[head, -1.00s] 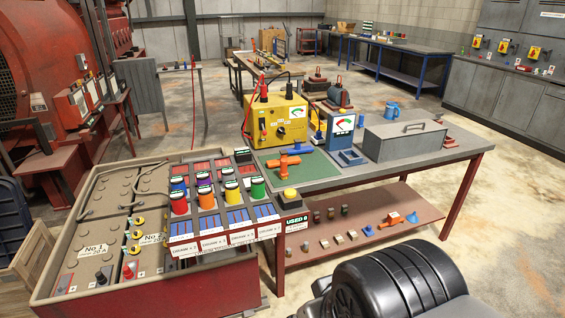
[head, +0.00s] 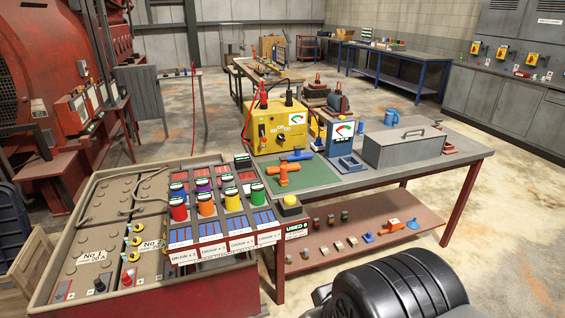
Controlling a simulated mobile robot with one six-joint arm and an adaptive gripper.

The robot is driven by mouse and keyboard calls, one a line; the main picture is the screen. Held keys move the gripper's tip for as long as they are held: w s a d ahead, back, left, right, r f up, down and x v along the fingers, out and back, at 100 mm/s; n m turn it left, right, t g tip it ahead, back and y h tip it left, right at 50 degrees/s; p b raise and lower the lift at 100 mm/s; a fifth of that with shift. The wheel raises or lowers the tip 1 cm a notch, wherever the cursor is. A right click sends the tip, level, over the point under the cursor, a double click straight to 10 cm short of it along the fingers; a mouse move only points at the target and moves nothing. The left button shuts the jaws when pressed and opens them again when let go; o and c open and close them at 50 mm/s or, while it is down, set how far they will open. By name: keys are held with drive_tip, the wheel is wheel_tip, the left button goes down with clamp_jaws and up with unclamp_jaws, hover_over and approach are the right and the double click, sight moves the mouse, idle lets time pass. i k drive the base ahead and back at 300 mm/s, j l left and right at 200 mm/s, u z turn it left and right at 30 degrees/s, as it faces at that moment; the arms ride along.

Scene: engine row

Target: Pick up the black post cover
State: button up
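A small black cap (head: 99,285), likely the black post cover, sits at the front edge of the battery marked No 1 (head: 88,256), at the lower left of the head view. A similar red cap (head: 127,277) is just right of it, by the battery marked No 2 (head: 152,246). Both batteries lie in a red-sided crate (head: 190,290). The black cap is too small to tell exactly how it sits on its post. My gripper is not in view.
A rack of coloured jars (head: 205,205) stands right of the batteries. A workbench (head: 420,165) holds a yellow charger (head: 277,130), a blue meter (head: 338,135) and a grey toolbox (head: 405,147). Small parts lie on its lower shelf (head: 440,222). A dark rounded body fills the lower right.

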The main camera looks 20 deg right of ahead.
sight(100, 286)
drive_tip(key=i+j+u, duration=0.1)
drive_tip(key=u, duration=0.3)
drive_tip(key=i+j+u, duration=0.1)
drive_tip(key=u, duration=0.3)
drive_tip(key=i+u, duration=0.25)
drive_tip(key=u, duration=0.15)
drive_tip(key=i+u, duration=0.2)
drive_tip(key=u, duration=0.2)
drive_tip(key=i+l+u, duration=0.15)
drive_tip(key=u, duration=0.25)
drive_tip(key=i+l+u, duration=0.25)
drive_tip(key=i+l, duration=1.1)
